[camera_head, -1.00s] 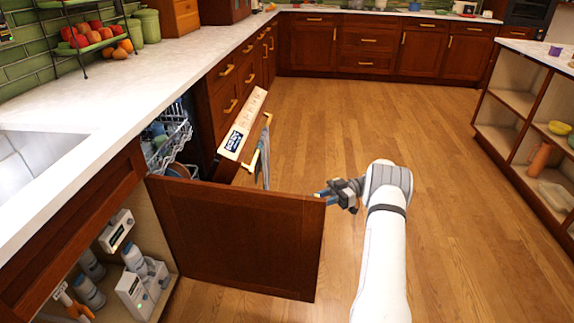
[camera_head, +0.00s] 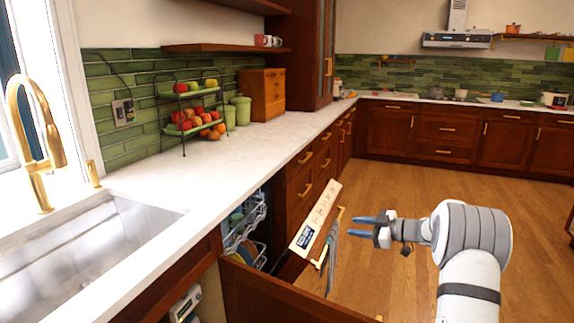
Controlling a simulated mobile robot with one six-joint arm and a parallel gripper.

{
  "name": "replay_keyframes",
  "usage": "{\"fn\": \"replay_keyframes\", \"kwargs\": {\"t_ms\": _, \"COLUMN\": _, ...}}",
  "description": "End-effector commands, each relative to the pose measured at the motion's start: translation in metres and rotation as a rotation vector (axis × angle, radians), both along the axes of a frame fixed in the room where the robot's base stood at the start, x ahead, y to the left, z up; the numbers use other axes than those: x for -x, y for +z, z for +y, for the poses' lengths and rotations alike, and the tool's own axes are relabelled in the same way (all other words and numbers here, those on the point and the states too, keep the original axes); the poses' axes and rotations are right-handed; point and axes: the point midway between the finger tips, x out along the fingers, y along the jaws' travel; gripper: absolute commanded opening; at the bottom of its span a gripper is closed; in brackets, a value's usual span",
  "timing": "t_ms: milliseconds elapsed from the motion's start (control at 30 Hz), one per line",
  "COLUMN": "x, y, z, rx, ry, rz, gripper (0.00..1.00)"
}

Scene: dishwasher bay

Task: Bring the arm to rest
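My gripper (camera_head: 368,225) is at the end of my white arm, right of centre in the head view. Its two blue fingers point left and are apart, with nothing visible between them. It is in front of the floor, to the right of the tilted dishwasher door (camera_head: 316,217). A cabinet door (camera_head: 285,302) stands open below and to the left of the gripper. The gripper appears apart from both doors.
The dishwasher rack (camera_head: 248,222) holds dishes. A towel (camera_head: 332,260) hangs on the dishwasher door's handle. A sink (camera_head: 90,250) and white counter (camera_head: 240,150) run along the left. The wooden floor (camera_head: 540,230) is clear to the right.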

Motion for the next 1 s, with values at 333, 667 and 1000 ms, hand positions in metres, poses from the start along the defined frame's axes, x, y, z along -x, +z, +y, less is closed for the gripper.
{"fn": "replay_keyframes", "kwargs": {"t_ms": 333, "x": 0.005, "y": 0.16, "z": -0.015, "rx": 0.048, "ry": -0.723, "rz": -0.048, "gripper": 0.36}}
{"fn": "replay_keyframes", "kwargs": {"t_ms": 667, "x": 0.152, "y": 0.183, "z": -0.017, "rx": 0.155, "ry": -1.148, "rz": 0.322, "gripper": 0.36}}
{"fn": "replay_keyframes", "kwargs": {"t_ms": 1000, "x": 0.367, "y": 0.143, "z": 0.041, "rx": 0.261, "ry": -1.201, "rz": 0.923, "gripper": 0.36}}
